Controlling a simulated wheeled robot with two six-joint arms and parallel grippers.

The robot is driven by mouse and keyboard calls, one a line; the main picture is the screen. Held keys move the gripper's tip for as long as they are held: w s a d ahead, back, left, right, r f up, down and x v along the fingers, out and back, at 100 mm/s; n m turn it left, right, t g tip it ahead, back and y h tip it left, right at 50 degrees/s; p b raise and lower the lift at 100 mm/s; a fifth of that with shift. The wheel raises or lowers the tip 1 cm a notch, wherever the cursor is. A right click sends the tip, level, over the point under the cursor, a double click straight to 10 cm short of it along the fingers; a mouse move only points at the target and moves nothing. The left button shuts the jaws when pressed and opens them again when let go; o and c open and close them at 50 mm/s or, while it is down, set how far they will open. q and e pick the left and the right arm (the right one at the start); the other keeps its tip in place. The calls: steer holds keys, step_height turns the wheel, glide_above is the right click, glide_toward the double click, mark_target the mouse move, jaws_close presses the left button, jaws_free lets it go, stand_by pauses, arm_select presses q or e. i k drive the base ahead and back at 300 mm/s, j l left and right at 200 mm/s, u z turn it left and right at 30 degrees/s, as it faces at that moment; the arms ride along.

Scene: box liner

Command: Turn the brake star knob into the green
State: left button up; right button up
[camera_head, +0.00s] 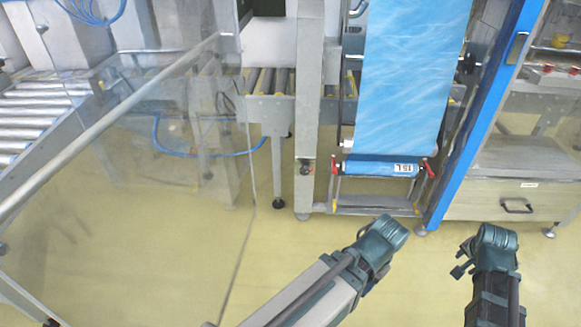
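A blue film web (410,75) runs down the machine to a blue roll (380,168) with a white "15 L" label. A red handle-like part (334,165) sits at the roll's left end and another red part (430,168) at its right end. A small dark knob with some red (307,166) is on the grey post to the left. I cannot tell which is the brake star knob, and no green marking is readable. My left gripper (392,232) is below the roll, apart from it. My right gripper (488,248) is lower right. Their fingers cannot be made out.
A blue upright (483,115) stands right of the film. A grey cabinet with a drawer (512,195) is beyond it. A clear guard panel (150,170) with a metal bar covers the left. Yellow floor (270,260) is open in front of the machine.

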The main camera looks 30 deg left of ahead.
mark_target(304, 171)
steer(key=i+l+u, duration=0.1)
steer(key=i+u, duration=0.2)
steer(key=u, duration=0.2)
steer(key=i+l+u, duration=0.2)
steer(key=u, duration=0.3)
steer(key=i+l+u, duration=0.3)
steer(key=u, duration=0.2)
steer(key=i+l+u, duration=0.2)
steer(key=l+u, duration=0.3)
steer(key=j, duration=0.1)
